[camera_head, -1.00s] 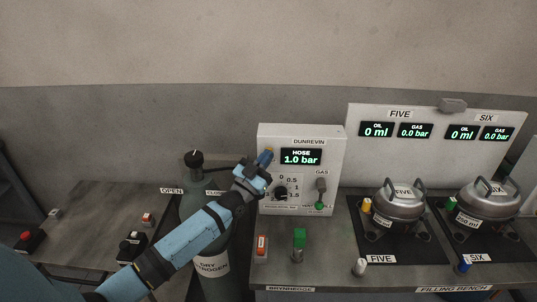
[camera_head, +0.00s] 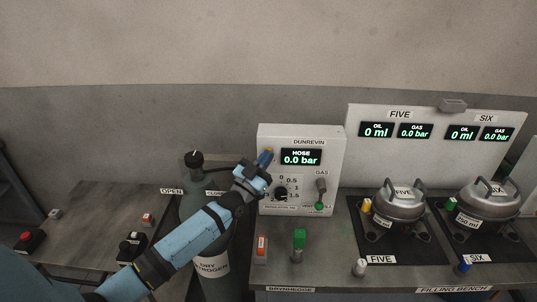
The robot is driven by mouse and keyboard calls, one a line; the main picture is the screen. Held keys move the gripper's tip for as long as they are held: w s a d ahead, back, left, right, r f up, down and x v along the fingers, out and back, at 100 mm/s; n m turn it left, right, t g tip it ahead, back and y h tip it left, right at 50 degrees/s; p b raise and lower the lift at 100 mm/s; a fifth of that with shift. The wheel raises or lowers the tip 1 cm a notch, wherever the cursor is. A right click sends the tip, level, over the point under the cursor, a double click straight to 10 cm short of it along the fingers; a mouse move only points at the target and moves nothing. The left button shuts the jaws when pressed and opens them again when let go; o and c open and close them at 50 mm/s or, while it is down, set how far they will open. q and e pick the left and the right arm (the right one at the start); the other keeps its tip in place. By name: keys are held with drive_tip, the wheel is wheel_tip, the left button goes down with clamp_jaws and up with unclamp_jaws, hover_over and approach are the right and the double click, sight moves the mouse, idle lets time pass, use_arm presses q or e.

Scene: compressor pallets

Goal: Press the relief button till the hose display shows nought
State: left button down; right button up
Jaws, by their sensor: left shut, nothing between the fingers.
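The white gas panel (camera_head: 330,150) labelled DUNREVIN stands upright at the back of the bench. Its hose display (camera_head: 301,157) reads 0.0 bar in green. My left arm comes in from the lower left. My left gripper (camera_head: 265,161) is shut with nothing in it, and its tip is at the panel's left side, beside the hose display. No relief button can be made out; the gripper covers that part of the panel. A pressure dial (camera_head: 281,194) and a GAS lever (camera_head: 321,187) are on the panel. My right gripper is not in view.
A grey nitrogen cylinder (camera_head: 190,206) stands left of the panel, behind my arm. Two metal compressors, FIVE (camera_head: 401,205) and SIX (camera_head: 489,201), sit on black mats at the right. Small fittings, one green-topped (camera_head: 299,239), stand on the front bench. A red button (camera_head: 29,240) is far left.

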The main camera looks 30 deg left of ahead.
use_arm(q)
drive_tip(key=shift+s, duration=0.1)
idle(0.5)
drive_tip(key=shift+s+d+p, duration=0.45)
drive_tip(key=shift+s+p, duration=0.05)
drive_tip(key=shift+s, duration=0.2)
drive_tip(key=s+d, duration=0.1)
drive_tip(key=s+p, duration=0.1)
drive_tip(key=s, duration=0.1)
drive_tip(key=s+d+p, duration=0.1)
drive_tip(key=shift+s+d, duration=0.15)
drive_tip(key=shift+d, duration=0.15)
idle(0.4)
